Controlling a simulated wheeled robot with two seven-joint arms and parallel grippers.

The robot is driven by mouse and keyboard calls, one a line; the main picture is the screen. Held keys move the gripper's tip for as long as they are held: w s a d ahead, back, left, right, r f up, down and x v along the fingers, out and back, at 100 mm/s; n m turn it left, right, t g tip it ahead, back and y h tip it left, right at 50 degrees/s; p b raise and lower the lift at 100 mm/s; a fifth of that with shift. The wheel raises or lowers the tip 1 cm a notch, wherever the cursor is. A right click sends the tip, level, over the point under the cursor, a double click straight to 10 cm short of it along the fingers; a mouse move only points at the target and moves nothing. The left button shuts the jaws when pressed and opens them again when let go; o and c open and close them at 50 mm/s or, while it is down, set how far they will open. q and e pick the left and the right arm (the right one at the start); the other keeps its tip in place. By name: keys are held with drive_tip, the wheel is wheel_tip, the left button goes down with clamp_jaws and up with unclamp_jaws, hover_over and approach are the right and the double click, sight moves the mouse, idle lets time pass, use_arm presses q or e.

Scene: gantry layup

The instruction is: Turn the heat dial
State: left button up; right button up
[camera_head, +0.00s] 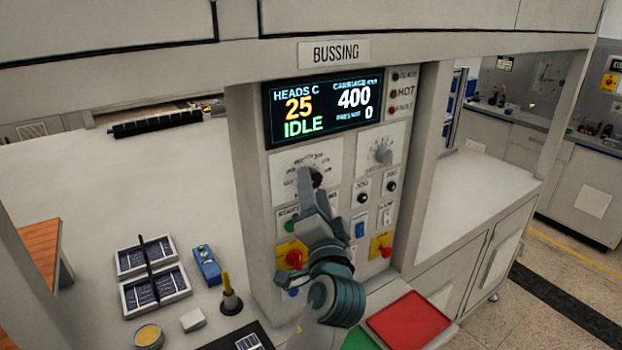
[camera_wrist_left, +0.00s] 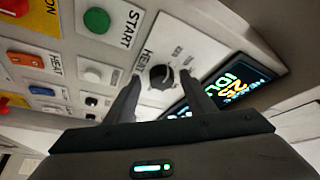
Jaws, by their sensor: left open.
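The heat dial (camera_head: 317,179) is a black round knob on a white scale plate, under the display on the left of the panel. In the left wrist view the dial (camera_wrist_left: 160,77) sits beside the letters "HEAT", the rest of the word being hidden. My left gripper (camera_head: 305,176) is at the plate and partly covers the dial. In the wrist view its two fingers stand apart, one to each side of the dial as seen; I cannot tell whether they touch it. The display (camera_head: 323,107) reads heads 25, 400, 0 and IDLE. My right gripper is not in view.
A second dial (camera_head: 382,152) is on a plate to the right. Below are small knobs, switches and a red knob on yellow (camera_head: 291,256). The green START button (camera_wrist_left: 97,20) shows in the wrist view. A red tray (camera_head: 409,320) lies below the panel.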

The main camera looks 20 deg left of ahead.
use_arm(q)
drive_tip(key=shift+w+r, duration=0.1)
drive_tip(key=shift+w, duration=0.1)
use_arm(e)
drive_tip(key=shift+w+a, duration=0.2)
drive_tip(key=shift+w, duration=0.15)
use_arm(q)
drive_tip(key=shift+s, duration=0.1)
drive_tip(key=shift+c, duration=1.3)
drive_tip(key=c, duration=0.8)
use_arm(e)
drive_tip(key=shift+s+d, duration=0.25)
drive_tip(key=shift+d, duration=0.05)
